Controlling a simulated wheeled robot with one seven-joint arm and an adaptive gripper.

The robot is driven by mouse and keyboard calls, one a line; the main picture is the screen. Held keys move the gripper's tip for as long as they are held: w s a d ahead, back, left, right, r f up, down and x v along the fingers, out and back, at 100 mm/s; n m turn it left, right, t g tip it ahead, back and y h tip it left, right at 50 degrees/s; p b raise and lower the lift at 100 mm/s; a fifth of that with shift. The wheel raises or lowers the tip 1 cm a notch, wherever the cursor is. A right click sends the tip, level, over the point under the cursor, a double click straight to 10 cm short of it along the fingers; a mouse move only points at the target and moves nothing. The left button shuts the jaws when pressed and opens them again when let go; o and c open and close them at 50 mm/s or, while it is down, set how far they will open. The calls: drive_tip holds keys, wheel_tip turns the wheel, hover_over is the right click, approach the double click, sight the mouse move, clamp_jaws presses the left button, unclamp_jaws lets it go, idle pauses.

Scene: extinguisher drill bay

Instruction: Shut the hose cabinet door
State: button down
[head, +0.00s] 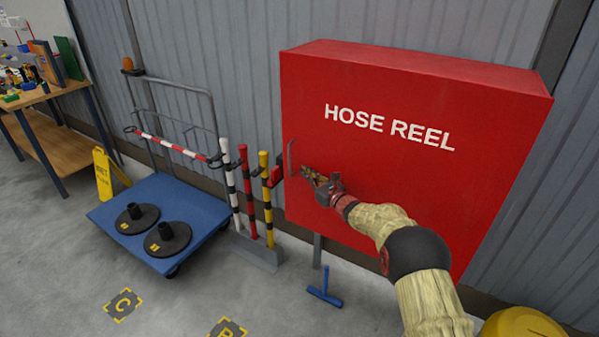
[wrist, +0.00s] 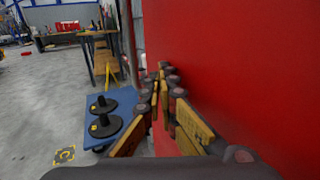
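The hose cabinet (head: 400,130) is a large red box on the wall, marked HOSE REEL. Its front door fills the near face and looks flush with the box; no gap shows along the top edge. A grey bar handle (head: 290,157) stands at the door's left edge. My gripper (head: 308,174) is in front of the door's lower left part, just right of and below the handle. In the wrist view the fingertips (wrist: 160,88) come together with nothing seen between them, close beside the red door face (wrist: 230,70). I cannot tell whether they touch it.
Left of the cabinet stand striped posts (head: 248,190) and a blue trolley (head: 160,212) with black discs. A blue T-shaped tool (head: 325,288) is below the cabinet. A yellow rounded object (head: 525,325) is at lower right. A workbench (head: 45,135) stands far left.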

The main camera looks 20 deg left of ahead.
drive_tip(key=s+a+v, duration=0.1)
drive_tip(key=v, duration=0.8)
drive_tip(key=s+a+f+n+g+h, duration=0.1)
drive_tip(key=s+f+n+g, duration=0.7)
drive_tip(key=s, duration=0.5)
drive_tip(key=s+d+r+n+g+h, duration=0.1)
drive_tip(key=s+d+n, duration=0.25)
drive_tip(key=s, duration=0.25)
drive_tip(key=s+d+n+g+h, duration=0.2)
drive_tip(key=s+n, duration=0.2)
drive_tip(key=s, duration=0.1)
drive_tip(key=s+d+r+n+t+h+p, duration=0.1)
drive_tip(key=s+d+r+n+h, duration=0.25)
drive_tip(key=s+d, duration=0.45)
drive_tip(key=s+d+r+n+h+p, duration=0.1)
drive_tip(key=s+d+r+n+h, duration=0.3)
drive_tip(key=d, duration=0.6)
drive_tip(key=s+d+r+n+t+h+p, duration=0.1)
drive_tip(key=s+d+r+n, duration=0.1)
drive_tip(key=s+d+r, duration=0.5)
drive_tip(key=s+d+r+t+h+p, duration=0.1)
drive_tip(key=s+d+r+t+h, duration=0.1)
drive_tip(key=s+d+r+t, duration=0.2)
drive_tip(key=s+d+r, duration=0.3)
drive_tip(key=d+r, duration=0.2)
drive_tip(key=d, duration=0.1)
drive_tip(key=shift+s+d, duration=0.15)
drive_tip(key=shift+d, duration=0.25)
